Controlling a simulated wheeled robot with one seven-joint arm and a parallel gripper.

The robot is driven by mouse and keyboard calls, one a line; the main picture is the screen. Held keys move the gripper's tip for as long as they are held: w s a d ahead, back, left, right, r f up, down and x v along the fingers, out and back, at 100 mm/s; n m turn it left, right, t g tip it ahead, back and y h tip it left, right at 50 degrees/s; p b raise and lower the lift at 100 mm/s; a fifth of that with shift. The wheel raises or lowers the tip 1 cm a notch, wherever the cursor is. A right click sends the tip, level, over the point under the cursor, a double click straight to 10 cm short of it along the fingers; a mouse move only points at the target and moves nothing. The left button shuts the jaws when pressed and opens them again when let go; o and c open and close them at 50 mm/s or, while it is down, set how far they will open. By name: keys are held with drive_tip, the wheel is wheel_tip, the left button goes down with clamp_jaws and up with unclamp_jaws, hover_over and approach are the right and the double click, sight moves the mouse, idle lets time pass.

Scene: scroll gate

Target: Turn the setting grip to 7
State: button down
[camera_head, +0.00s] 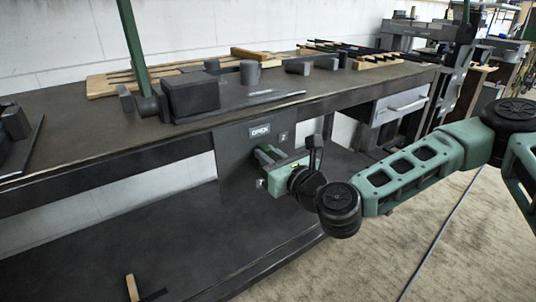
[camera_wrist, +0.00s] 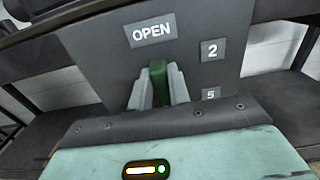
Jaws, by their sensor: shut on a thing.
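A dark grey panel (camera_head: 232,165) hangs below the front edge of the workbench. It carries an "OPEN" label (camera_wrist: 152,31), a "2" label (camera_wrist: 212,50) and a "5" label (camera_wrist: 210,94), the last partly hidden by my gripper. The green setting grip (camera_wrist: 158,72) stands out from the panel below the "OPEN" label. My gripper (camera_wrist: 157,88) has its two pale fingers closed on either side of this grip. In the head view my gripper (camera_head: 266,156) reaches the panel from the right. No "7" label can be read, and the lower panel is hidden in the wrist view.
The dark workbench (camera_head: 75,150) runs above the panel, with a dark box (camera_head: 190,93) and boards on top. A lower shelf (camera_head: 150,240) lies beneath. The floor (camera_head: 440,230) on the right is mostly clear.

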idle(0.4)
drive_tip(key=c, duration=1.3)
unclamp_jaws()
drive_tip(key=p+v, duration=0.2)
drive_tip(key=v, duration=0.1)
drive_tip(key=p+v, duration=0.1)
drive_tip(key=v, duration=0.2)
drive_tip(key=p+v, duration=0.2)
drive_tip(key=v, duration=0.1)
drive_tip(key=shift+w+d+r+p, duration=0.1)
drive_tip(key=shift+d+r+p, duration=0.15)
drive_tip(key=shift+r+p, duration=0.1)
drive_tip(key=shift+d+p, duration=0.1)
drive_tip(key=shift+p, duration=0.5)
